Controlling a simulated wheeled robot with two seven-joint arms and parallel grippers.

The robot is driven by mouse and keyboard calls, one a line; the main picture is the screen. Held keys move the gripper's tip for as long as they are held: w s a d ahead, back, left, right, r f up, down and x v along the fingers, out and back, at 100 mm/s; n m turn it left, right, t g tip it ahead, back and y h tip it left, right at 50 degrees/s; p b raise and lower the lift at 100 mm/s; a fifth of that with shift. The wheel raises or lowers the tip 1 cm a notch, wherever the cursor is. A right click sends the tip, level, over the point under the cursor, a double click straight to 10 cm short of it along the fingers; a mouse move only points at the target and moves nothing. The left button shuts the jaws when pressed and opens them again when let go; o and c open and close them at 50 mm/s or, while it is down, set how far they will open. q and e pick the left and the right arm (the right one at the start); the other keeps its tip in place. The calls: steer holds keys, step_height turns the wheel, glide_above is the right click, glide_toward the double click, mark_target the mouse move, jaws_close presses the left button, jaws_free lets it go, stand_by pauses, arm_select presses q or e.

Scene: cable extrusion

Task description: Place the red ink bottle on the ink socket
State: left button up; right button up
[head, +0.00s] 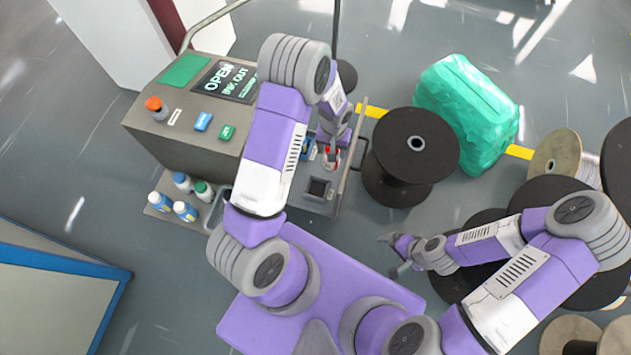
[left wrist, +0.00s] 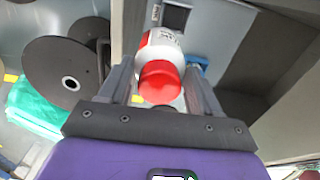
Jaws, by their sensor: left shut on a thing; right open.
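The red ink bottle, white with a red cap, is between the fingers of my left gripper (left wrist: 160,90) in the left wrist view (left wrist: 159,62). In the head view only a small red and white part of it (head: 331,158) shows below my left wrist. The ink socket looks to be the dark square (head: 318,188) on the machine's front ledge, just nearer than the bottle. A dark square opening also shows beyond the bottle in the left wrist view (left wrist: 176,17). I cannot tell the gap between bottle and socket. My right gripper (head: 396,254) is open and empty, away from the machine.
The grey machine (head: 170,140) carries an OPEN INK OUT screen (head: 226,80), an orange knob and small buttons. Several bottles (head: 184,210) stand on its left ledge. A black spool (head: 408,155) and a green wrapped bundle (head: 468,110) stand right of the socket. More spools lie near my right arm.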

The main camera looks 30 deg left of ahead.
arm_select(q)
steer(key=a+f+n+b, duration=0.1)
steer(key=a+f+b, duration=0.1)
steer(key=f, duration=1.1)
steer(key=s+a+f+n+b, duration=0.1)
steer(key=a+f+b, duration=0.1)
steer(key=f, duration=1.1)
steer(key=shift+s+a+n+b, duration=0.2)
steer(key=shift+n+b, duration=0.2)
steer(key=shift+b, duration=0.5)
steer(key=o, duration=1.6)
steer(key=shift+f, duration=0.1)
step_height(320, 180, up, 12)
steer(key=p, duration=0.4)
steer(key=shift+s+r, duration=0.1)
steer(key=shift+r, duration=0.1)
